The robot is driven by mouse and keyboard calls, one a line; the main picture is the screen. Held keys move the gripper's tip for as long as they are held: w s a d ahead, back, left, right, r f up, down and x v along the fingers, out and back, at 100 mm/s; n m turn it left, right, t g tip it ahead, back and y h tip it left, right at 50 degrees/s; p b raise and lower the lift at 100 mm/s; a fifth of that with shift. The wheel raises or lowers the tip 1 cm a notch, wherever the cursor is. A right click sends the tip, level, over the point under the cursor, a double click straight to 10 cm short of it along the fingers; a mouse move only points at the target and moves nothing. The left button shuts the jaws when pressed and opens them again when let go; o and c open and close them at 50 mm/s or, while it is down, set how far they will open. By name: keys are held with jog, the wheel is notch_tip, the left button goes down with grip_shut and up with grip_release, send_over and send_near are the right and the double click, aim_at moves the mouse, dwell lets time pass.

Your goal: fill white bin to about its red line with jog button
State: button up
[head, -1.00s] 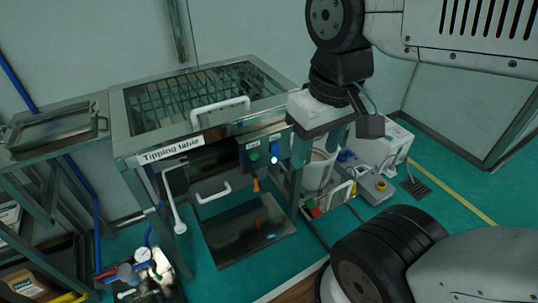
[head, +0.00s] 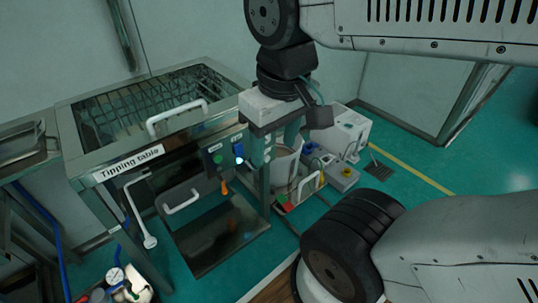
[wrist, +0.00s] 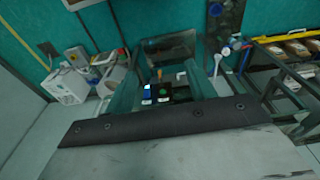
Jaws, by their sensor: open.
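The tipping table (head: 128,163) stands at left with a dark control panel on its front. The panel has a green button (head: 217,158) and a lit blue button (head: 238,152); their small labels are unreadable, so I cannot tell which is jog. They also show in the wrist view, green (wrist: 164,91) and blue (wrist: 148,88). My gripper (head: 276,146) points down, open and empty, just right of the panel in the head view. In the wrist view the panel lies between its fingers. The white bin (head: 285,166) stands behind the fingers, partly hidden; its red line and fill level cannot be made out.
A grey box with a yellow button (head: 345,172) and a white cabinet (head: 346,130) stand right of the bin. A white handle (head: 182,202) juts from the table front. A side table stands at far left. Green floor is open at right.

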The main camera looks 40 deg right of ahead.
grip_shut()
dwell(1.6)
